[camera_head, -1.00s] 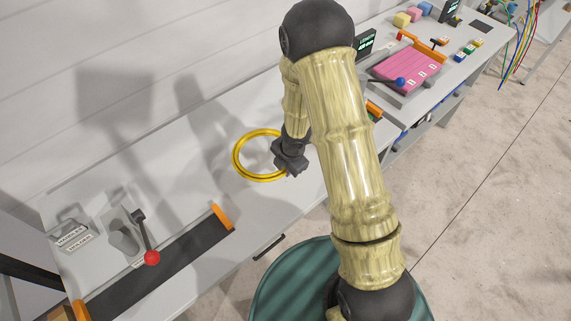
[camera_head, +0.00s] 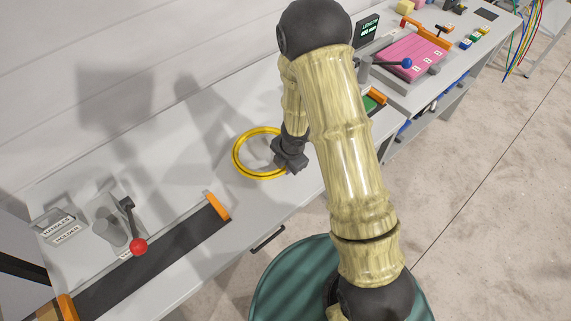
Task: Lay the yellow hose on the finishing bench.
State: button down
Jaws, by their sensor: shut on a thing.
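The yellow hose (camera_head: 240,167) is coiled in a ring over the pale grey bench top (camera_head: 200,150) at the picture's middle. My gripper (camera_head: 284,157) is shut on the ring's right side. The hose looks held above the bench, but the height of any gap cannot be told. My arm hides part of the bench to the right. No label shows which bench is the finishing bench.
A red-knobbed lever (camera_head: 138,246), a labelled handle holder (camera_head: 58,228) and a dark strip with orange ends (camera_head: 160,262) are at left. A bench with a pink block (camera_head: 402,56), blue-knobbed lever and length display (camera_head: 368,27) is at upper right.

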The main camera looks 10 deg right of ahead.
jog(key=shift+f+b, duration=0.3)
jog(key=shift+f, duration=0.3)
jog(key=shift+s+d+f+b, duration=0.1)
jog(key=shift+s+f+b, duration=0.4)
jog(key=shift+s+b, duration=0.05)
jog(key=shift+f, duration=0.1)
jog(key=c, duration=1.2)
grip_release()
jog(key=shift+c, duration=0.2)
jog(key=shift+r, duration=0.35)
jog(key=shift+o, duration=0.2)
notch_tip(320, 180, up, 18)
jog(key=s+d+p, duration=0.1)
jog(key=s+p, duration=0.1)
jog(key=p, duration=0.9)
jog(key=shift+s+d, duration=0.15)
jog(key=shift+d, duration=0.2)
